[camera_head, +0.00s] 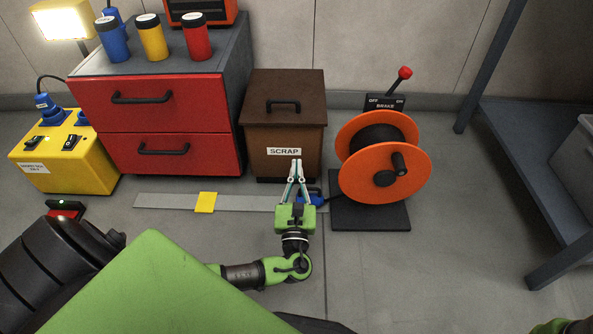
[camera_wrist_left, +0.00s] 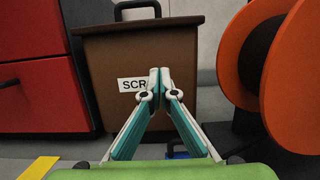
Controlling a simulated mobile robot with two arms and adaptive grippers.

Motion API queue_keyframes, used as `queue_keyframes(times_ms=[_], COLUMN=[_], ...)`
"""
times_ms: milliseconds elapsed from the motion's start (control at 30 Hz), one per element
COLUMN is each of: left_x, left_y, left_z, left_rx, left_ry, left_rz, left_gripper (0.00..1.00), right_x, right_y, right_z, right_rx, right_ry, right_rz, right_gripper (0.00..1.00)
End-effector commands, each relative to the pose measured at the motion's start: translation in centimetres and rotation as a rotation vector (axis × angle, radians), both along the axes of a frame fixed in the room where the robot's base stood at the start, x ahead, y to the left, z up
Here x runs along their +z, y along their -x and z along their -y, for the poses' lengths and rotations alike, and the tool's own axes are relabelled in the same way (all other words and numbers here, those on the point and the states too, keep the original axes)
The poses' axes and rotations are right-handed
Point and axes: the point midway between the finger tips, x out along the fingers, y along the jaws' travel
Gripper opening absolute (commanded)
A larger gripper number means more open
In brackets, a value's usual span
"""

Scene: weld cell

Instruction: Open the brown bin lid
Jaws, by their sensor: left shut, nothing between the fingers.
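The brown bin (camera_head: 283,135) marked SCRAP stands on the floor at the back, between the red drawers and the cable reel. Its brown lid (camera_head: 300,88) is closed, with a dark handle (camera_head: 283,104) on top. My left gripper (camera_head: 296,162) is shut and empty, in front of the bin and at the height of its label in the picture. In the left wrist view my left gripper (camera_wrist_left: 160,70) points at the bin's front face (camera_wrist_left: 185,55), below the lid handle (camera_wrist_left: 137,8). I cannot tell whether the fingertips touch the bin. My right gripper is not in view.
A red drawer cabinet (camera_head: 165,105) stands left of the bin, with several bottles on top. An orange cable reel (camera_head: 410,175) with a brake lever stands close on the right. A grey strip (camera_head: 250,203) with a yellow piece (camera_head: 205,202) and a blue object (camera_head: 311,199) lie in front.

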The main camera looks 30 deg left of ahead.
Motion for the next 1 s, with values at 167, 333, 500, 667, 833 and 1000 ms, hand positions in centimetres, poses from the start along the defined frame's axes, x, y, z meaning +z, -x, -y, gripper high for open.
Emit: queue_keyframes(times_ms=[167,333,500,667,833,1000], left_x=[0.5,2.0,3.9,5.1,5.6,5.6], left_y=[-3.4,-5.5,-5.4,-5.4,-5.4,-5.4], left_z=[-2.1,-3.4,-3.4,-3.4,-3.4,-3.4], left_rx=[0.000,-0.002,0.000,0.000,0.001,0.001], left_ry=[-0.001,0.002,0.000,0.001,-0.001,0.000], left_rz=[0.008,0.006,0.004,0.003,0.002,0.001], left_gripper=[0.00,0.00,0.00,0.00,0.00,0.00], right_x=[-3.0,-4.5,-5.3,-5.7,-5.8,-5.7], right_y=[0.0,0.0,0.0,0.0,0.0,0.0], right_z=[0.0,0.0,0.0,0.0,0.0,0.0], right_rx=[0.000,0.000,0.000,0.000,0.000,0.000], right_ry=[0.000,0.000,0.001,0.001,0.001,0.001], right_rz=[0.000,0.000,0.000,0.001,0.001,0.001], right_gripper=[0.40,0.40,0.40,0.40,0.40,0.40])
